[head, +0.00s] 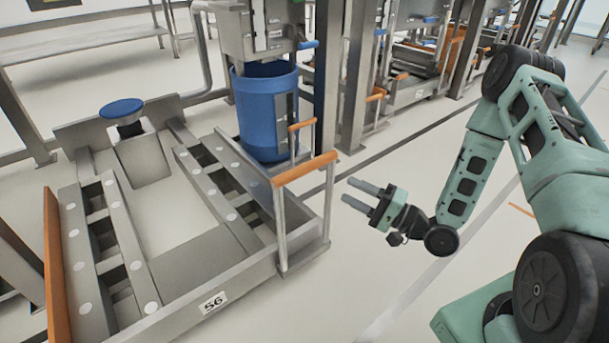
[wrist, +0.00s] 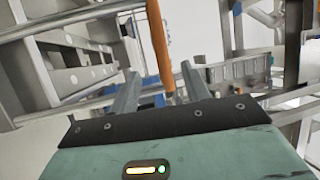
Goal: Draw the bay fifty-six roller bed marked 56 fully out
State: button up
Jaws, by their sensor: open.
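The roller bed marked 56 (head: 222,268) is a grey steel frame with two rows of rollers, low at the left of the head view. Its number plate (head: 213,303) is on the front edge. A handle with an orange grip bar (head: 305,169) rises on two posts at its right front corner. My gripper (head: 358,193) is open and empty, a little to the right of the handle and apart from it in the head view. In the wrist view the orange grip bar (wrist: 158,40) stands ahead, seen between the two fingers (wrist: 150,88).
A blue bin (head: 262,110) stands behind the bed, beneath lifting machinery. An orange-edged side panel (head: 55,262) is at the bed's left. A dark upright post (head: 327,80) stands behind the handle. The floor (head: 390,290) in front and right of the bed is clear.

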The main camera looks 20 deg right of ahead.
aim_at(311, 171)
jog(key=b+x, duration=0.3)
jog(key=x, duration=1)
jog(key=shift+w+a+r+b, duration=0.1)
jog(key=shift+w+b, duration=0.1)
jog(key=shift+b, duration=0.2)
grip_shut()
jog(key=shift+s, duration=0.1)
